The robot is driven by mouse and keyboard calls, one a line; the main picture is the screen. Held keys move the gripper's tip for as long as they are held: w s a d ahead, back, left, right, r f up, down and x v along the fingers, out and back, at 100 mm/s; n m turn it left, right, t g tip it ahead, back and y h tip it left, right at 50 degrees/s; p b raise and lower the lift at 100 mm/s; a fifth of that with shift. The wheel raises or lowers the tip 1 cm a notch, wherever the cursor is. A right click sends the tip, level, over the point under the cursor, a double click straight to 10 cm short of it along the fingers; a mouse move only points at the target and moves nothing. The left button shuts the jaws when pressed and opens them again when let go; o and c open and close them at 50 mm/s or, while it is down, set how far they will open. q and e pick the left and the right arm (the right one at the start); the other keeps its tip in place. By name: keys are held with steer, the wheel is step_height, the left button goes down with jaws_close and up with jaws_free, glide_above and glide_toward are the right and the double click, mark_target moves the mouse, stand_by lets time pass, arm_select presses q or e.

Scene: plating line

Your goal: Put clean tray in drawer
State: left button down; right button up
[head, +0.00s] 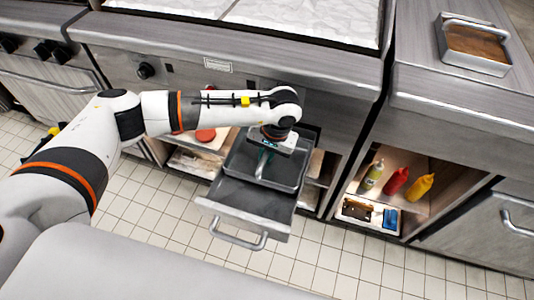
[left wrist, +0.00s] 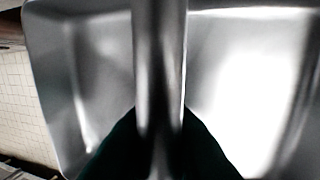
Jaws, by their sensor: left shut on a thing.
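The drawer (head: 240,202) is pulled out from under the metal counter, with its bar handle (head: 238,238) at the front. A grey metal tray (head: 289,178) is over the rear part of the drawer; I cannot tell if it touches the drawer floor. My left gripper (head: 263,172) points down into the tray and is shut on it. In the left wrist view the dark fingers (left wrist: 160,150) close on a metal bar in front of the shiny tray (left wrist: 85,70). The contact is partly hidden by the gripper in the head view. My right gripper is not in view.
An open shelf on the right holds a clear bottle (head: 372,175), a red bottle (head: 395,181) and a yellow bottle (head: 420,187). The tiled floor (head: 330,262) before the drawer is clear.

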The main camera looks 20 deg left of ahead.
arm_select(q)
steer(key=shift+w+f, duration=0.4)
steer(key=shift+f, duration=0.2)
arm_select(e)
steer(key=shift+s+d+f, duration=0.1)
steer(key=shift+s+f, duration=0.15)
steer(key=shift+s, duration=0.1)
arm_select(q)
steer(key=shift+f, duration=0.15)
steer(key=c, duration=1.4)
jaws_free()
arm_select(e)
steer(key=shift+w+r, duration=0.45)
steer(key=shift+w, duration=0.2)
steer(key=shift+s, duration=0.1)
